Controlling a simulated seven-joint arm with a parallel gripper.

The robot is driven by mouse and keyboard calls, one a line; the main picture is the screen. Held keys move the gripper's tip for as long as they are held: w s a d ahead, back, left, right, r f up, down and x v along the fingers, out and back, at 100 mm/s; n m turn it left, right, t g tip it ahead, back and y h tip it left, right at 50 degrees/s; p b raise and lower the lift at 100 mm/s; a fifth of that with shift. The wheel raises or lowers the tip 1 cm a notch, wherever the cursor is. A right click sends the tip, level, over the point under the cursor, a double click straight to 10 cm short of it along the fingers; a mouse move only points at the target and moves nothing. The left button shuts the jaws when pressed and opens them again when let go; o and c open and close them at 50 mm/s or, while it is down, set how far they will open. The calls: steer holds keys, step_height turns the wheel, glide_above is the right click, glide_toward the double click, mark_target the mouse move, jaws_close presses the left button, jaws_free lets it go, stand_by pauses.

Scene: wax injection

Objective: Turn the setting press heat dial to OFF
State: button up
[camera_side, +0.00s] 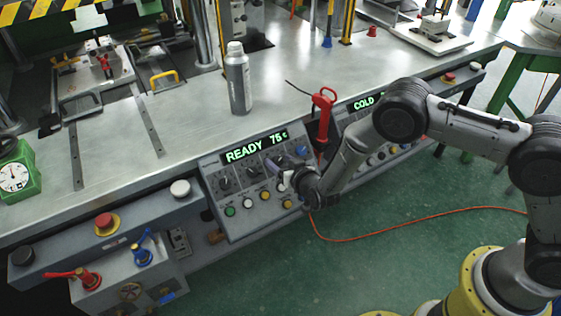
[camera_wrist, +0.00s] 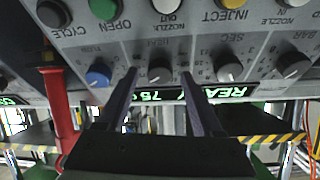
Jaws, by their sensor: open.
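The heat dial (camera_wrist: 160,71) is a dark round knob with a pale pointer on the grey control panel, upside down in the wrist view. The lettering by it reads HEAT; its exact setting is too small to read. The display (camera_wrist: 238,93) beside it reads READY 75 C, and also shows in the side view (camera_side: 256,147). My gripper (camera_wrist: 159,74) is open, with its two dark fingers apart on either side of the heat dial. I cannot tell whether they touch it. In the side view my gripper (camera_side: 291,171) covers the right part of this panel.
A blue knob (camera_wrist: 98,74) sits close outside one finger, and another dial (camera_wrist: 229,67) outside the other. A red handle (camera_side: 323,112) stands right of the panel, beside a second display (camera_side: 366,102) reading COLD.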

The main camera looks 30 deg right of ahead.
steer(key=shift+w+f, duration=0.1)
jaws_close()
stand_by(0.3)
